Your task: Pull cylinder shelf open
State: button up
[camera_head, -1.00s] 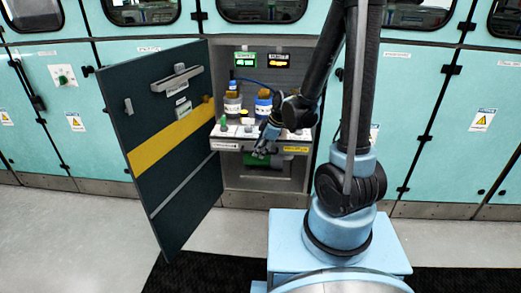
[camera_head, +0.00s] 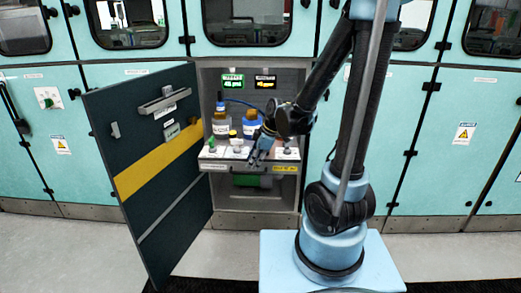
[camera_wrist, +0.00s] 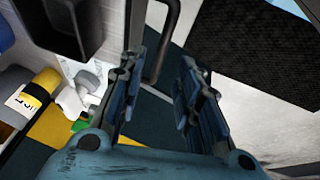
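The cylinder shelf (camera_head: 210,165) is a light grey tray with a labelled front edge inside the open cabinet bay. My gripper (camera_head: 256,157) is at the right half of the shelf's front edge. In the wrist view my gripper's two fingers (camera_wrist: 161,85) are apart with nothing clamped. A dark curved bar (camera_wrist: 163,45), which looks like a handle, lies near the left fingertip, between the fingers. I cannot tell whether they touch.
The dark cabinet door (camera_head: 150,225) with a yellow stripe stands swung open at the left. A green cylinder (camera_head: 248,181) lies below the shelf. Closed teal cabinets (camera_head: 430,140) flank the bay. Grey floor (camera_head: 450,255) is clear at the right.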

jog(key=v, duration=0.6)
jog(key=shift+r, duration=0.15)
jog(key=shift+d, duration=0.15)
jog(key=shift+d, duration=0.1)
jog(key=s+d+f+m+h, duration=0.2)
jog(key=s+d+m+h, duration=0.2)
jog(key=s+d+m, duration=1.2)
jog(key=shift+s+d+m, duration=0.25)
jog(key=shift+d+m, duration=0.75)
jog(key=shift+d, duration=0.95)
jog(key=shift+f, duration=0.15)
jog(key=shift+w+f, duration=0.2)
jog(key=shift+w, duration=0.2)
